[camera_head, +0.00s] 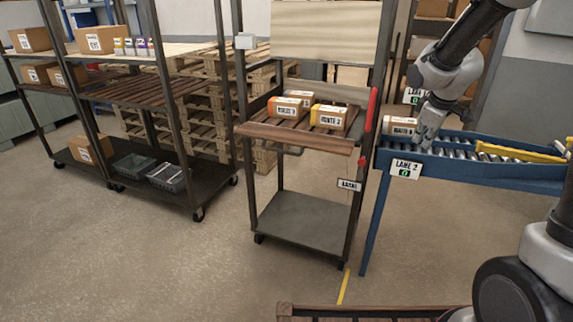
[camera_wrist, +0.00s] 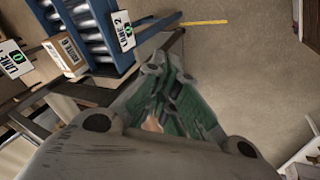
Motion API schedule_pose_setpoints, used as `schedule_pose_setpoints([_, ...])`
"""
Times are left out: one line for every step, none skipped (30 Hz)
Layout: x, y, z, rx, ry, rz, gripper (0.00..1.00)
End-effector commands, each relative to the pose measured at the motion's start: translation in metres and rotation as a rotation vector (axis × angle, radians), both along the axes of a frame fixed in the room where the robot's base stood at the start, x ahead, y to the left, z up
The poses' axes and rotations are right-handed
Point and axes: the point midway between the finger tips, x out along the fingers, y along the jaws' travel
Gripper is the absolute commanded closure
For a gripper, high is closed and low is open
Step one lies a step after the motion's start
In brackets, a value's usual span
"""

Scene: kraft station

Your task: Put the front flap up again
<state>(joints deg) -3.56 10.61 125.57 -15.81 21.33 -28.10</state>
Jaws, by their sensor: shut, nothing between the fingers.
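The cart (camera_head: 300,215) stands left of the blue conveyor. A wooden board (camera_head: 295,137), which looks like the front flap, runs along the front edge of its upper shelf. It seems to hang low, with the boxes behind it in plain view; its exact angle is hard to tell. A red handle (camera_head: 371,110) is on the cart's right post, with a small red part (camera_head: 361,161) below. My gripper (camera_head: 428,128) is over the near left end of the conveyor, right of the cart and apart from the board. In the wrist view its fingers (camera_wrist: 172,95) are together and empty.
Several cartons (camera_head: 330,117) sit on the cart's shelf. A carton (camera_head: 401,126) lies on the blue conveyor (camera_head: 465,172) beside my gripper. A LANE 2 sign (camera_head: 406,169) hangs on its end. A shelf rack (camera_head: 150,190) stands left.

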Motion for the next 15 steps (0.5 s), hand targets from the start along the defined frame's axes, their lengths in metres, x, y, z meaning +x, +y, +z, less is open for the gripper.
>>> schedule_pose_setpoints([0.023,0.007,-0.032,-0.022,0.017,0.070,1.00])
schedule_pose_setpoints([0.036,0.011,-0.050,-0.035,0.020,0.118,1.00])
schedule_pose_setpoints([0.052,0.018,-0.074,-0.050,0.024,0.181,1.00])
schedule_pose_setpoints([0.064,0.023,-0.094,-0.062,0.026,0.229,1.00])
schedule_pose_setpoints([0.074,0.028,-0.114,-0.071,0.028,0.276,1.00])
schedule_pose_setpoints([0.086,0.035,-0.142,-0.082,0.029,0.340,1.00])
schedule_pose_setpoints([0.094,0.041,-0.162,-0.088,0.030,0.386,1.00])
schedule_pose_setpoints([0.101,0.047,-0.184,-0.095,0.031,0.432,1.00])
schedule_pose_setpoints([0.107,0.054,-0.212,-0.101,0.033,0.491,1.00])
schedule_pose_setpoints([0.111,0.060,-0.233,-0.105,0.032,0.537,1.00])
schedule_pose_setpoints([0.114,0.066,-0.254,-0.108,0.031,0.580,1.00])
schedule_pose_setpoints([0.118,0.075,-0.281,-0.113,0.024,0.645,1.00])
schedule_pose_setpoints([0.121,0.082,-0.300,-0.116,0.012,0.698,1.00])
schedule_pose_setpoints([0.125,0.090,-0.319,-0.122,-0.006,0.760,1.00])
schedule_pose_setpoints([0.132,0.103,-0.342,-0.136,-0.050,0.860,1.00])
